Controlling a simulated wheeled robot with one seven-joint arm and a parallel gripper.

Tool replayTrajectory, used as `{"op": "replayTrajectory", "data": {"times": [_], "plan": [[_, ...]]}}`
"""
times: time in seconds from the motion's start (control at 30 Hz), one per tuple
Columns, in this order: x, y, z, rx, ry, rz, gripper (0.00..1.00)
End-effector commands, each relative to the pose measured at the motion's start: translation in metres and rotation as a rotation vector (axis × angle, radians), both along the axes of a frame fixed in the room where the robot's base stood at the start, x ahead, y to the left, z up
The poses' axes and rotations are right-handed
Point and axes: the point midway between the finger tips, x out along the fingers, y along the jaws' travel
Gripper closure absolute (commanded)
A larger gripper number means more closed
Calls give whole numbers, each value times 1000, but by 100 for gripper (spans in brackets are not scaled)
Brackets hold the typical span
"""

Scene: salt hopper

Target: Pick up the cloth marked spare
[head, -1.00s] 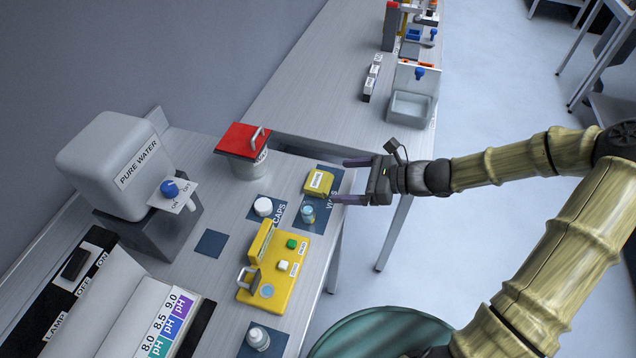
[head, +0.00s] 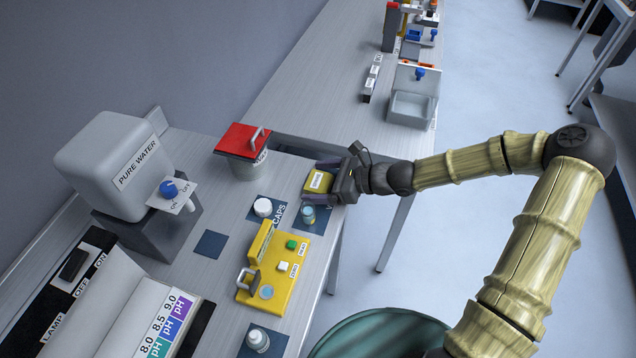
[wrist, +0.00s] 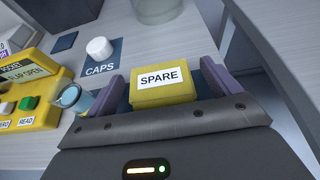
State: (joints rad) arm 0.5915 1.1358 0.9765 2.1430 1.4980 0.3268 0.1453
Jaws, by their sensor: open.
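The yellow cloth (head: 319,182) is a folded block with a white label; in the wrist view the cloth (wrist: 162,86) reads SPARE. It lies on the bench near its right edge. My gripper (head: 335,180) is open, with its fingers around the cloth. In the wrist view my gripper (wrist: 160,85) has one purple finger on each side of the cloth, with a gap visible at the left finger. Whether the right finger touches it I cannot tell. The lower part of the cloth is hidden by the gripper body.
A vial (head: 308,215) stands close beside the gripper, and a white cap (head: 263,207) sits on the CAPS mat. A yellow meter (head: 273,275) is nearer. A red-lidded bucket (head: 243,150) stands behind. The bench edge drops to floor on the right.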

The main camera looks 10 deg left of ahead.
Motion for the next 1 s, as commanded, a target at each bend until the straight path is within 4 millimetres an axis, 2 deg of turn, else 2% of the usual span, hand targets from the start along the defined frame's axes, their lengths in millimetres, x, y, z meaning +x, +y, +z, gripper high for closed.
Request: {"op": "replayTrajectory", "data": {"times": [0.1,0.57,0.6,0.83,1.0], "plan": [[1,5,-3,-1,0,0,11],[1,5,-2,-1,0,0,11],[0,5,-2,-1,0,0,13],[0,5,-2,-1,0,0,58],[0,5,-2,-1,0,0,58]]}}
